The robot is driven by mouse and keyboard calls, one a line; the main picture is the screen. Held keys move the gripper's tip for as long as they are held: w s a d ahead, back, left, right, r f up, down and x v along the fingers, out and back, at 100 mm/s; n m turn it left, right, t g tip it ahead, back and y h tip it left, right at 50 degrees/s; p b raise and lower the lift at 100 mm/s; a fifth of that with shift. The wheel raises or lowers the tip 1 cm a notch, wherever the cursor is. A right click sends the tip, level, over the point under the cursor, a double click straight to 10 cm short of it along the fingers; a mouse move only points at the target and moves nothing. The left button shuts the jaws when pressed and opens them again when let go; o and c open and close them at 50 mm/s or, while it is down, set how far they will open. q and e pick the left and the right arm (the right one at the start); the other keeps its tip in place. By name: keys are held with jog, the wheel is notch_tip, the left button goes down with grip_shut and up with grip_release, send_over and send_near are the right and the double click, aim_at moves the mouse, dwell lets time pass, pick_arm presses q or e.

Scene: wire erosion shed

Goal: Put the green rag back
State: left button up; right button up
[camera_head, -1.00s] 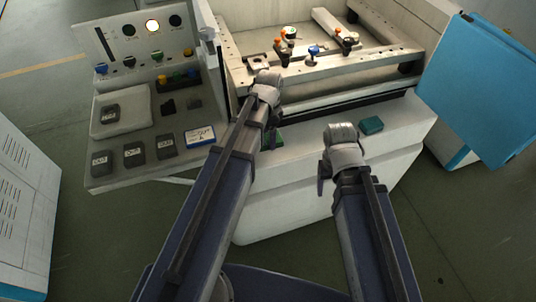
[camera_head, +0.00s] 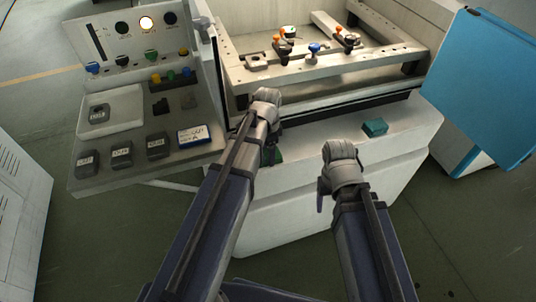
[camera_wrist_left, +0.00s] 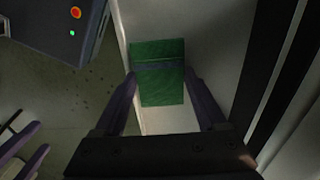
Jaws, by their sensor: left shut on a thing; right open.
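The green rag (camera_wrist_left: 160,88) is between the two fingers of my left gripper (camera_wrist_left: 162,76) in the left wrist view, with a darker band across it. My left gripper is shut on it, above the pale front ledge. In the head view the rag (camera_head: 272,156) shows only as a small green patch beneath my left gripper (camera_head: 268,142), mostly hidden by the arm. My right gripper (camera_head: 324,188) is open and empty in front of the machine's white front. Its fingers also show at the lower left of the left wrist view (camera_wrist_left: 40,135).
A teal block (camera_head: 374,128) lies on the white ledge (camera_head: 330,134), right of my left gripper. The machine bed (camera_head: 300,76) with coloured knobs is behind. A control console (camera_head: 92,175) with dark blocks stands left, a blue panel (camera_head: 482,90) right.

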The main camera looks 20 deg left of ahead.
pick_arm(q)
jog(key=shift+f, duration=0.1)
jog(key=o, duration=1)
jog(key=shift+o, duration=0.7)
jog(key=shift+s, duration=0.1)
notch_tip(320, 180, up, 12)
jog(key=p, duration=1.2)
jog(key=s+d+n+y, duration=0.1)
jog(key=s+d+n, duration=0.6)
jog(key=s+d, duration=0.3)
jog(key=s, duration=0.4)
jog(key=shift+d+r, duration=0.2)
jog(key=shift+d, duration=0.05)
